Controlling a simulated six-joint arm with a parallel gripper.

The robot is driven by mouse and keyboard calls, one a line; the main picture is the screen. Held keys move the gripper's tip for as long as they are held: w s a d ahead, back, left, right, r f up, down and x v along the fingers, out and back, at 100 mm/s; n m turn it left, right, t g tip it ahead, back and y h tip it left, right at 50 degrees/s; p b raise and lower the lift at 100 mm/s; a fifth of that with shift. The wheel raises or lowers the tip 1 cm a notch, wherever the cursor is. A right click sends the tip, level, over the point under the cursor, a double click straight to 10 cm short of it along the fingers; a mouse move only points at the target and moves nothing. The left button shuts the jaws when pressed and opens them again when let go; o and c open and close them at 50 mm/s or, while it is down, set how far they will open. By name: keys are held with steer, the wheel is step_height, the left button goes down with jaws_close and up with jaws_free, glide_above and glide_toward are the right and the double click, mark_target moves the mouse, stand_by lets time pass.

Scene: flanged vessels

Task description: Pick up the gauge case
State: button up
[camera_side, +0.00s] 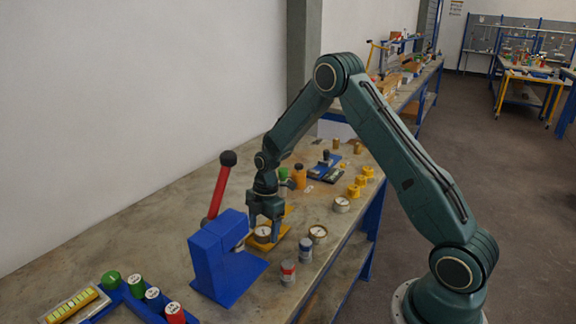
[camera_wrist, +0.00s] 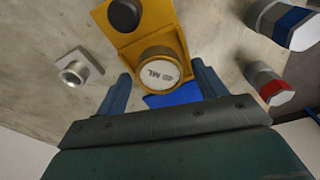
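A round gauge case (camera_side: 262,235) with a brass-coloured rim and pale face sits on a yellow stand (camera_side: 280,233) on the bench. My gripper (camera_side: 265,229) points down over it, its fingers spread on either side. In the wrist view a brass-rimmed round piece (camera_wrist: 158,72) with a white face and dark lettering sits on a yellow holder (camera_wrist: 150,42). It lies between the tips of my gripper (camera_wrist: 161,70), with gaps visible on both sides.
A blue press-like block (camera_side: 217,255) with a red lever (camera_side: 218,190) stands close left of my gripper. Blue-banded (camera_side: 305,250) and red-banded (camera_side: 288,272) vessels stand near the front edge. A blue rack (camera_side: 135,298) with several capped containers is at front left.

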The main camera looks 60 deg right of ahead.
mark_target(264, 230)
steer(key=c, duration=1.1)
steer(key=shift+r, duration=0.15)
step_height(264, 230, up, 20)
steer(key=shift+f, duration=0.1)
